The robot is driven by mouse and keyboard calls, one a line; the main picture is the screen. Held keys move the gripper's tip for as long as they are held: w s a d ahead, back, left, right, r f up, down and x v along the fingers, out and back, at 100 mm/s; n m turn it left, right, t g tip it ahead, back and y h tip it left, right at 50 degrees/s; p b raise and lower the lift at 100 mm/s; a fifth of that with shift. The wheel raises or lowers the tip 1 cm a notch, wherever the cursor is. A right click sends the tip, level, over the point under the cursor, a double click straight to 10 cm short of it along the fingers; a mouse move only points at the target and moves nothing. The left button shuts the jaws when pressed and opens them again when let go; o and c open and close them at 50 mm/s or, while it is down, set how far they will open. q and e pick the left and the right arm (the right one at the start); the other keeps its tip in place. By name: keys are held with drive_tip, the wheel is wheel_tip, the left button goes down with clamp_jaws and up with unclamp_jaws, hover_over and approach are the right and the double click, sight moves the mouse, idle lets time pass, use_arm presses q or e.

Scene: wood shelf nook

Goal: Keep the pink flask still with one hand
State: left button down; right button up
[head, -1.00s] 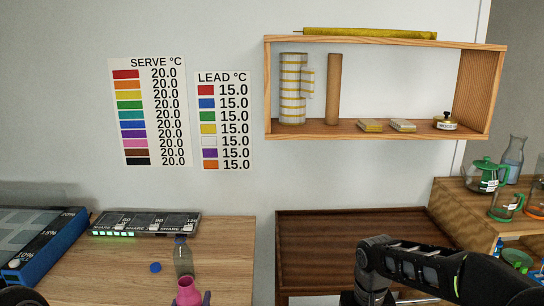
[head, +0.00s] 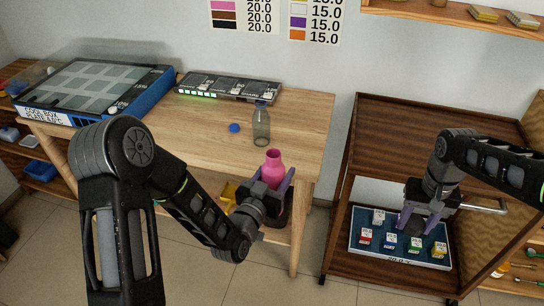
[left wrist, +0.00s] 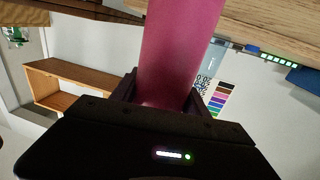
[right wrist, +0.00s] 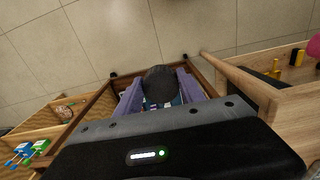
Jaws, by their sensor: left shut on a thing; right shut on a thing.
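The pink flask (head: 273,168) is upright just in front of the wooden table's (head: 296,150) front edge. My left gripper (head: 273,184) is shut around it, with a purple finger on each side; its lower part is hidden. In the left wrist view the flask (left wrist: 178,50) fills the space between the fingers. My right gripper (head: 417,221) is low at the dark cart on the right, above a blue tray. It is shut on a dark round thing (right wrist: 160,84), whose kind I cannot tell.
A clear grey bottle (head: 261,126) and a blue cap (head: 234,128) are on the table behind the flask. A cool box (head: 150,100) and a display panel (head: 228,86) stand at the back. The blue tray (head: 359,258) holds several small labelled items. The cart's top (head: 400,115) is clear.

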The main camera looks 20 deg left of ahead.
use_arm(q)
drive_tip(key=s+d+f+m+g+h, duration=0.4)
drive_tip(key=s+d+h, duration=0.4)
drive_tip(key=d, duration=0.4)
drive_tip(key=shift+s+f+m+h, duration=0.15)
drive_tip(key=shift+f+m+h, duration=0.35)
drive_tip(key=shift+m, duration=0.6)
drive_tip(key=shift+f, duration=0.1)
use_arm(e)
drive_tip(key=shift+a, duration=0.1)
drive_tip(key=s+a+r+n, duration=0.1)
drive_tip(key=a+r, duration=0.3)
drive_tip(key=a, duration=0.4)
drive_tip(key=s+a+r+n, duration=0.2)
drive_tip(key=a+r+n, duration=0.1)
drive_tip(key=a, duration=0.6)
drive_tip(key=s+a+r+n, duration=0.1)
drive_tip(key=a+r+n, duration=0.1)
drive_tip(key=a+r, duration=0.4)
drive_tip(key=shift+s+a, duration=0.2)
drive_tip(key=shift+a, duration=1)
drive_tip(key=shift+f, duration=0.15)
